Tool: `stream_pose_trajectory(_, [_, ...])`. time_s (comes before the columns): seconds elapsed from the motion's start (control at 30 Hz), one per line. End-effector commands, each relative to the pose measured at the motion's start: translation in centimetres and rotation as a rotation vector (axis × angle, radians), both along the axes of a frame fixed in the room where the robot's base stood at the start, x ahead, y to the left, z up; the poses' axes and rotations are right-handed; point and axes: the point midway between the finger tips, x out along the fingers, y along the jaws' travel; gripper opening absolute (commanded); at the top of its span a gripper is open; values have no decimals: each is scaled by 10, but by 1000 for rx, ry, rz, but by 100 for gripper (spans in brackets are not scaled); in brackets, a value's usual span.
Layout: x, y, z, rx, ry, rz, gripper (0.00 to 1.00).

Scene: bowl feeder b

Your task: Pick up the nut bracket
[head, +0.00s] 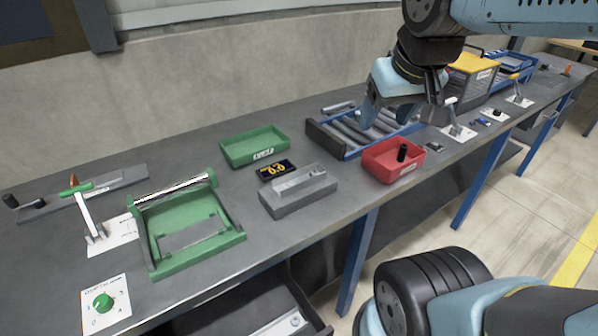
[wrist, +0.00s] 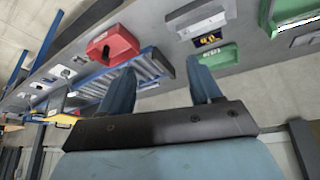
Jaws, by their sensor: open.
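I cannot make out a part that is clearly the nut bracket. A grey stepped block (head: 298,192) with a raised bar on top sits mid-bench; it also shows in the wrist view (wrist: 200,20). A red bin (head: 385,168) to its right holds an upright black cylinder (head: 402,153); the bin also shows in the wrist view (wrist: 104,50). My gripper (head: 402,112) is open and empty, raised above the roller tray and behind the red bin. Its two blue fingers (wrist: 161,86) are spread apart in the wrist view, with nothing between them.
A blue-framed roller tray (head: 350,139) lies behind the red bin. A green tray (head: 255,148) and a small display (head: 276,171) sit left of it. A green frame fixture (head: 190,232), a lever and a knob plate (head: 105,302) occupy the left.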

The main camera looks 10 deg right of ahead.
Motion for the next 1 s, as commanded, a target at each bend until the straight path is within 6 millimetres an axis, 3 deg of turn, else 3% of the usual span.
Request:
stream_pose_trajectory(0.17, [18, 21, -18, -109, 134, 153, 81])
stream_pose_trajectory(0.57, [62, 65, -65, -462, 460, 602, 81])
stream_pose_trajectory(1.0, [100, 144, -121, -926, 749, 1086, 81])
